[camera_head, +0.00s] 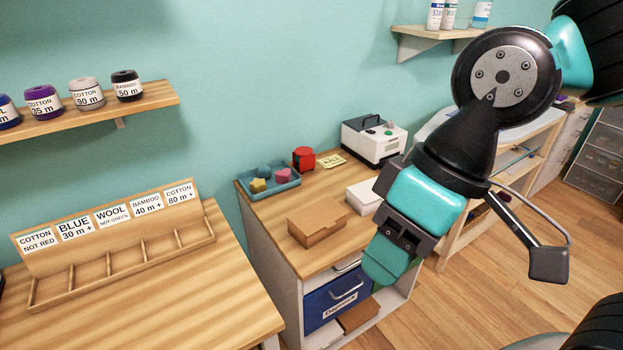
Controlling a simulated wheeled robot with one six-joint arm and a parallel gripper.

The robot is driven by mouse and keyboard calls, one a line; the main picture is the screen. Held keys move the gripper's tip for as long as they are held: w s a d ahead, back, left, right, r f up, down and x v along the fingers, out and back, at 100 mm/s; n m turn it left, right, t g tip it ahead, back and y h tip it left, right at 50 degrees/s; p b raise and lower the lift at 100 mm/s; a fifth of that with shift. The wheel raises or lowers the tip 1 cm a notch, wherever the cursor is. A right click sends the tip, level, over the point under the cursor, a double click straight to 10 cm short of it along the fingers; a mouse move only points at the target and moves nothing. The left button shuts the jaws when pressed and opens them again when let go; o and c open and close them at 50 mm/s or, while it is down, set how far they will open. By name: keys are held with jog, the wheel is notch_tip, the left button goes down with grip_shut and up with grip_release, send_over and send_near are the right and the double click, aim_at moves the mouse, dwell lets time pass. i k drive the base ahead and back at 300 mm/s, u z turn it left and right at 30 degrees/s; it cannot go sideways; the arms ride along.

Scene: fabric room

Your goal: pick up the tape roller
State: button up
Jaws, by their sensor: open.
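A small red and black object (303,158) sits at the back of the wooden cabinet top (338,213), right of a blue tray. It may be the tape roller, but it is too small to be sure. My gripper (388,264) has teal and black parts and points down in front of the cabinet's right side, nearer the camera. It is open, and I see nothing in it. It is well apart from the red object, to its lower right.
The blue tray (290,186) holds small coloured pieces. A brown box (317,231), a white box (362,198) and a white machine (374,141) share the cabinet top. A label card (330,161) lies beside the red object. A table with a divided rack (120,255) stands left.

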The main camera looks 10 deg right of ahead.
aim_at(304, 157)
jog(key=u, duration=0.05)
jog(key=k, duration=0.45)
jog(key=z, duration=1.2)
jog(key=i, duration=1.4)
jog(key=u, duration=0.75)
jog(key=i, duration=0.5)
jog(key=u, duration=0.45)
